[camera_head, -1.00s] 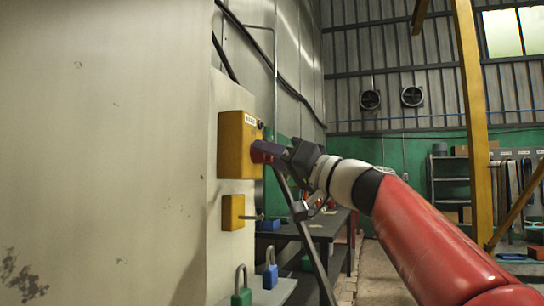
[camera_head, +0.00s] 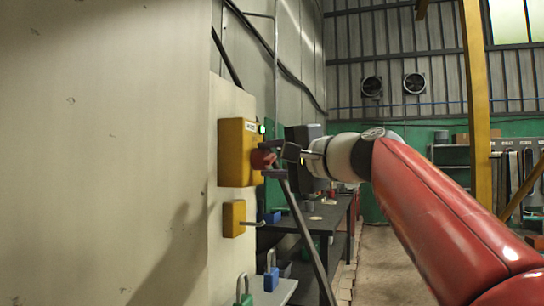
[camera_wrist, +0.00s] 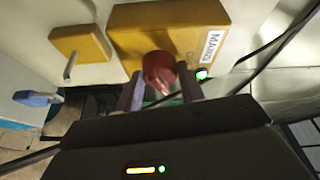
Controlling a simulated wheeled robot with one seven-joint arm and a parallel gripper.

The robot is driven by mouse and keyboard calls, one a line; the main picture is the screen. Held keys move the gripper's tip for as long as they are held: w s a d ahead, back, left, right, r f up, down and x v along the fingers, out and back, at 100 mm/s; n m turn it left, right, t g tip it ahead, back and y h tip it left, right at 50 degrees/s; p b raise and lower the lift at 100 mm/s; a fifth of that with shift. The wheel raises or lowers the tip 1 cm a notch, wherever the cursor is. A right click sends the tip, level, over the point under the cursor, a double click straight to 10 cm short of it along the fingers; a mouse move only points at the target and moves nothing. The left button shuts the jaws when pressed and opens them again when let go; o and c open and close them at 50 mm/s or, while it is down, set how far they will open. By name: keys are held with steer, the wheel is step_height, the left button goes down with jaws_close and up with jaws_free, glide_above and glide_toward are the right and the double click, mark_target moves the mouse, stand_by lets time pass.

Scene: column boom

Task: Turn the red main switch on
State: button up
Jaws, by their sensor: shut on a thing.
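The red main switch (camera_head: 263,158) is a round knob on the front of a yellow box (camera_head: 234,152) on the pale wall. In the wrist view the red knob (camera_wrist: 159,72) sits between the two fingers, on the yellow box labelled MAINS (camera_wrist: 180,25). My gripper (camera_head: 277,159) is shut on the red knob, its fingers on either side of it; it also shows in the wrist view (camera_wrist: 160,90). A small green light (camera_wrist: 202,74) glows on the box beside the knob, and it shows in the head view too (camera_head: 262,129).
A smaller yellow box (camera_head: 232,218) with a lever is below the main box. Green (camera_head: 243,293) and blue (camera_head: 271,270) padlocks stand on a ledge under it. A dark workbench (camera_head: 325,218) runs behind, with a slanted bar in front.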

steer(key=shift+w+r+m+g+h, duration=0.1)
steer(key=shift+m+g+h, duration=0.35)
steer(key=shift+m, duration=1.25)
steer(key=o, duration=1)
steer(key=shift+c, duration=0.2)
steer(key=v, duration=0.8)
steer(key=shift+b, duration=0.45)
steer(key=shift+w+r, duration=0.1)
